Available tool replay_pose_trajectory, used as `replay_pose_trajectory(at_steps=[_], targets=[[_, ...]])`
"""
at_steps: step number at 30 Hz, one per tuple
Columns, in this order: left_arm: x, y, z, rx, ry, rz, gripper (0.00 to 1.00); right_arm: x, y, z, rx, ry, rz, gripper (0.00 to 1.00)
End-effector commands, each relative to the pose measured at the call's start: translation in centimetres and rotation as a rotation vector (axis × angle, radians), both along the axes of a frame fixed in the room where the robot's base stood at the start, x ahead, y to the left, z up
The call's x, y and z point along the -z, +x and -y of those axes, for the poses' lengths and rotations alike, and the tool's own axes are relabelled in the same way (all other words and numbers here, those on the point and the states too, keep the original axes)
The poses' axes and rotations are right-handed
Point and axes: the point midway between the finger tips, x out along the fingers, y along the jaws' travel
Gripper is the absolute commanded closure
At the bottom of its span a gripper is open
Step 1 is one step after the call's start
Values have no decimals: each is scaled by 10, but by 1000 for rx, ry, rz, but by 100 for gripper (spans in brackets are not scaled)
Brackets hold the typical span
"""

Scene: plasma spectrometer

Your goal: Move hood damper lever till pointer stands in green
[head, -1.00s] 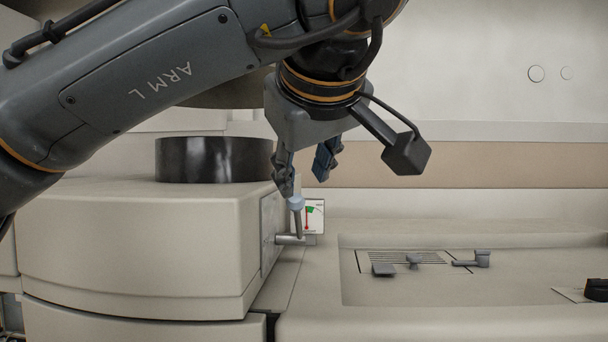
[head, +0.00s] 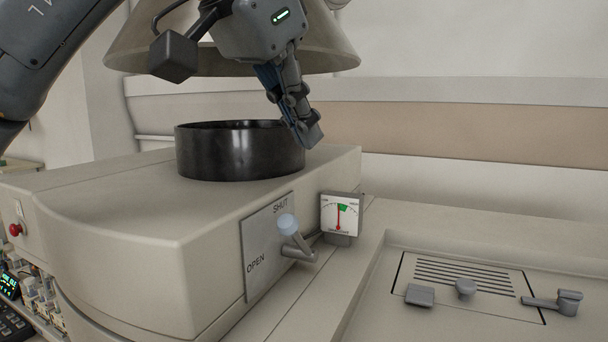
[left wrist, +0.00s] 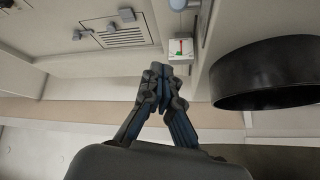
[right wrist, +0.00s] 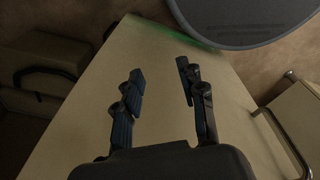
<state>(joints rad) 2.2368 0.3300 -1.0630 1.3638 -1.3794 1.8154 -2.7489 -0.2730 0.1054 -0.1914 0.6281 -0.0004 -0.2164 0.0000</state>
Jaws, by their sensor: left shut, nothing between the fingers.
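The damper lever (head: 300,245), a grey crank with a pale blue knob, stands out from a plate (head: 262,268) marked SHUT at the top and OPEN at the bottom. Its knob is between the two words, nearer SHUT. The gauge (head: 341,214) beside it has a red pointer standing almost upright, at the left edge of the green patch or just in it; I cannot tell exactly. The gauge also shows in the left wrist view (left wrist: 181,47). My left gripper (head: 308,135) is shut and empty, above and apart from the lever. My right gripper (right wrist: 160,92) is open and empty.
A black ring (head: 240,155) stands on the housing behind the lever, close to my left gripper, under a wide hood (head: 125,52). A recessed panel (head: 465,275) with slots and small grey fittings lies at the right. A red button (head: 15,230) is at far left.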

Motion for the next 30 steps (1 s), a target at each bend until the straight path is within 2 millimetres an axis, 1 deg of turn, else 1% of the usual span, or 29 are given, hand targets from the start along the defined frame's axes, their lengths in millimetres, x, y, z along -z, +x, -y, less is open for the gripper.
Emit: replay_pose_trajectory(at_steps=[1,4,6,9,13,17,18,23,26,30], targets=[[2,1,1,6,3,-1,100,0,-10,-9,1,11,-14,60],[12,7,4,8,3,-2,100,-1,-27,-23,-2,26,-39,60],[22,12,8,7,6,-4,100,-3,-38,-31,-3,35,-55,60],[38,23,15,5,5,-4,100,-9,-47,-36,-4,41,-67,60],[61,36,26,6,6,-4,100,-18,-44,-33,-5,37,-64,60],[81,47,34,6,4,-3,100,-29,-31,-21,-2,23,-45,60],[80,41,26,4,2,2,100,-31,-27,-18,-1,20,-38,60],[86,29,12,2,2,2,100,-39,-15,-9,2,10,-21,60],[89,25,7,2,2,0,100,-42,-16,-9,2,11,-22,60],[91,21,5,2,1,-1,100,-42,-24,-16,2,19,-32,60]])
